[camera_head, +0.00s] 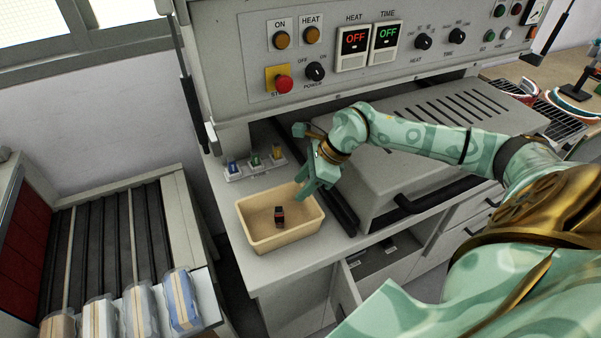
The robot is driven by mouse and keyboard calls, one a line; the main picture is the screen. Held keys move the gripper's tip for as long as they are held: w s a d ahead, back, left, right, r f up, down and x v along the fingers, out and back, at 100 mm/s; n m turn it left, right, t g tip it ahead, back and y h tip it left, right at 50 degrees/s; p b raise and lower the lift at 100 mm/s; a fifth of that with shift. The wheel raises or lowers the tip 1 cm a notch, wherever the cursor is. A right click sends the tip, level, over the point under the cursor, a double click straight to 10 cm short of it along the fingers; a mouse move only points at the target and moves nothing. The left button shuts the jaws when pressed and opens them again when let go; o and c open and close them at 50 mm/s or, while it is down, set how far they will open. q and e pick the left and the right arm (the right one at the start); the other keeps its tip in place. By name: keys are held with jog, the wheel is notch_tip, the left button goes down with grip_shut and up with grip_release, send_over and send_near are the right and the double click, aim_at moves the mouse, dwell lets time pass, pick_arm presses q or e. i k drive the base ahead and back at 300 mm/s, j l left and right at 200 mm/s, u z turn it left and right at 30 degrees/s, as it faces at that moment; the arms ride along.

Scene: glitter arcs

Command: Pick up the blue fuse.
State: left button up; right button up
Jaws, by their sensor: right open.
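The blue fuse (233,166) stands in the left slot of a small white rack (243,175) on the grey worktop. A green fuse (255,160) stands in the middle and a yellow fuse (276,152) at the right. My right gripper (301,163) is open, just right of the rack, closest to the yellow fuse and apart from the blue one. One of its fingers is near the back right corner of the beige bin. My left gripper is not in view.
The beige bin (257,244) in front of the rack holds a small dark and red piece (279,217). A grey machine housing (377,180) is to the right, under a control panel (350,75). Wrapped packs (139,308) lie on rollers at the lower left.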

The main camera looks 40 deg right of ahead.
aim_at(230, 160)
jog(key=k+j, duration=0.75)
jog(key=j, duration=0.15)
